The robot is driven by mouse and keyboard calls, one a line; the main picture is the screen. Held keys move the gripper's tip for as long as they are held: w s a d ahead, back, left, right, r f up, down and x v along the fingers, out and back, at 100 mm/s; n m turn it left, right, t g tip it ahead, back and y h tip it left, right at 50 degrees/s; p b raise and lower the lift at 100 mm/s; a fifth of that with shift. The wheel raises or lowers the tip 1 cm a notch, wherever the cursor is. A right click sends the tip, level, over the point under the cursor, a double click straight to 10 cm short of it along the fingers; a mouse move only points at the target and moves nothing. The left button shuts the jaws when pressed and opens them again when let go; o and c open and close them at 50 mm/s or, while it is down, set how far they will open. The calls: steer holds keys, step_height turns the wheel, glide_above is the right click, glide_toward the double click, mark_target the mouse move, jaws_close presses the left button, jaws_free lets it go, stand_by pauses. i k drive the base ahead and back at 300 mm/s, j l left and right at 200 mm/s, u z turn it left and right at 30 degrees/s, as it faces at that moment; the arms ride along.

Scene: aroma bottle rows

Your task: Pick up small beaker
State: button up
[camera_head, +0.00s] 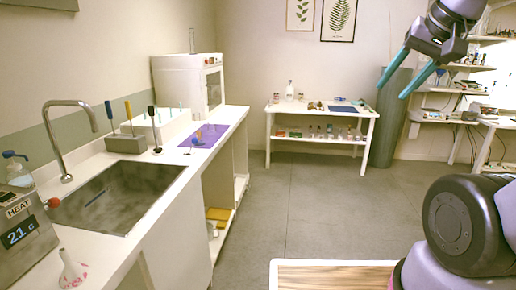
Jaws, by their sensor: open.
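My gripper (394,91) is at the upper right, raised in the air. Its two teal fingers point down and to the left, spread apart with nothing between them. I cannot make out a small beaker for certain. A clear, tall glass vessel (192,41) stands on top of the white oven-like box, far from my gripper. Small bottles and other items stand on the white table (322,110) at the back wall, too small to tell apart. My gripper is well in front of that table and higher in the picture.
A white counter (174,186) with a sink (110,195) and faucet (72,120) runs along the left. A purple mat (204,136) lies on it, near the white oven-like box (187,84). Shelves (436,90) stand at right. The grey floor (325,190) is clear in the middle.

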mark_target(211, 124)
steer(key=i, duration=2.1)
steer(key=i+u, duration=0.25)
steer(key=i, duration=0.15)
steer(key=i+l+u, duration=0.3)
steer(key=i+j, duration=0.1)
